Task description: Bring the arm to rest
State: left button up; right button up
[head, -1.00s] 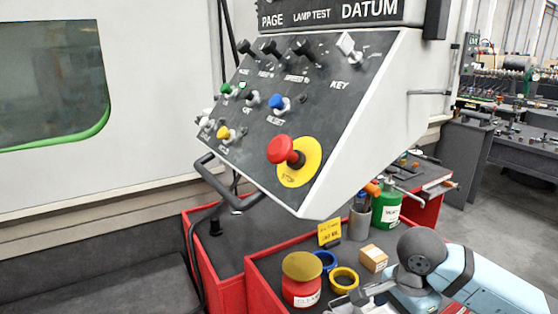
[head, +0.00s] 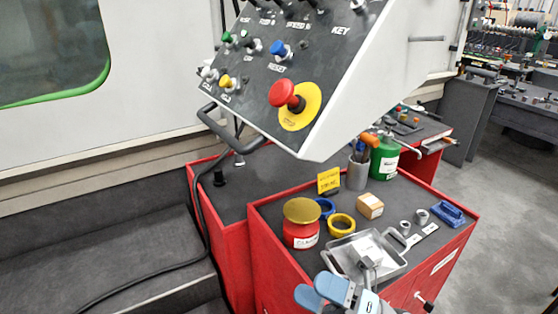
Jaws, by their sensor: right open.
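My right gripper (head: 367,270) is at the bottom of the head view, in front of and over the metal tray (head: 398,268) on the red cabinet. Its light blue body comes in from the bottom edge. It is open, and I see nothing held in it. It hides part of the tray's near side, and I cannot tell whether it touches the tray. My left gripper is not in view.
Near it on the cabinet top (head: 275,225) are a red tin (head: 301,234), yellow tape (head: 341,225), a small box (head: 370,206), a green can (head: 384,160) and a blue item (head: 448,214). The control panel (head: 325,100) overhangs from above. Open floor (head: 510,200) lies right.

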jog(key=w+d+f+m+t+h, duration=0.1)
jog(key=d+f+m+t+h, duration=0.3)
jog(key=m, duration=0.5)
jog(key=w+d+f+m+t+h, duration=0.1)
jog(key=d+f+m+t+h, duration=0.15)
jog(key=m+t+h, duration=0.4)
jog(key=s+d+f+m+g+h, duration=0.35)
jog(key=s+f+m, duration=0.25)
jog(key=f+m, duration=0.4)
jog(key=s+d+f+m+g+h, duration=0.35)
jog(key=s+f+m, duration=0.35)
jog(key=f, duration=0.4)
pick_arm(q)
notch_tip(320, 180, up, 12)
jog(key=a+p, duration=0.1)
jog(key=p, duration=1.3)
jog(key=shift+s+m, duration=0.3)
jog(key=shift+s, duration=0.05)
pick_arm(e)
notch_tip(320, 180, up, 12)
jog(key=shift+w+t+h, duration=0.2)
jog(key=shift+t+h, duration=0.15)
jog(key=shift+t, duration=0.1)
